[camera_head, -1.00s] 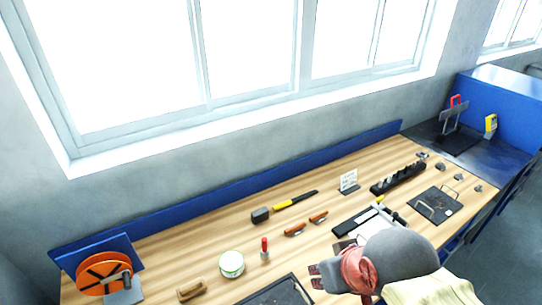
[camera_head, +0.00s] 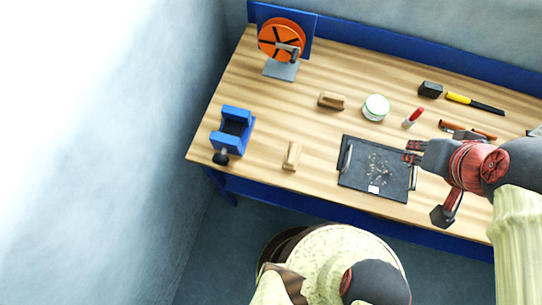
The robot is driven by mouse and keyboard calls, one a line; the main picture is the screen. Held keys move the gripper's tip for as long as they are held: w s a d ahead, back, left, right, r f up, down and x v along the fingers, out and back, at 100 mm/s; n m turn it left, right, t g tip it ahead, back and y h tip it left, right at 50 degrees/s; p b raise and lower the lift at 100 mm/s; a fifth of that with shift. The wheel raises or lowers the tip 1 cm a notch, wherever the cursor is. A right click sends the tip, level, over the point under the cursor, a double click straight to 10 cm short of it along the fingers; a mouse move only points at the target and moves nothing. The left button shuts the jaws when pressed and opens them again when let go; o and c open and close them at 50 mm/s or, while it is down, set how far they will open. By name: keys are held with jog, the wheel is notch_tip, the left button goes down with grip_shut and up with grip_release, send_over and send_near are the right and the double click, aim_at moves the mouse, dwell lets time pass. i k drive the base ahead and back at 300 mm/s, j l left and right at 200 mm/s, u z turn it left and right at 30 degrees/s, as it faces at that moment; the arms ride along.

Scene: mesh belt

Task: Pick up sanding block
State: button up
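Two small wooden-toned blocks lie on the bench, and I cannot tell for certain which is the sanding block. A pale tan block (camera_head: 292,155) lies near the front edge, between the blue vise and the dark tray. A browner block (camera_head: 332,100) with a raised top lies farther back, left of the round tin. My gripper (camera_head: 424,182) is at the right, over the right side of the tray. Its fingers are spread apart with nothing visible between them. It is well to the right of both blocks.
A blue vise (camera_head: 235,128) stands at the left front. The dark tray (camera_head: 345,178) holds debris. A round tin (camera_head: 376,107), a red-capped tube (camera_head: 413,117), an orange reel (camera_head: 282,38), a black block (camera_head: 430,90) and a yellow-handled tool (camera_head: 472,102) stand or lie behind. Bare wood surrounds both blocks.

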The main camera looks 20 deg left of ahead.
aim_at(292, 157)
jog(key=j+u, duration=0.15)
jog(key=u, duration=1)
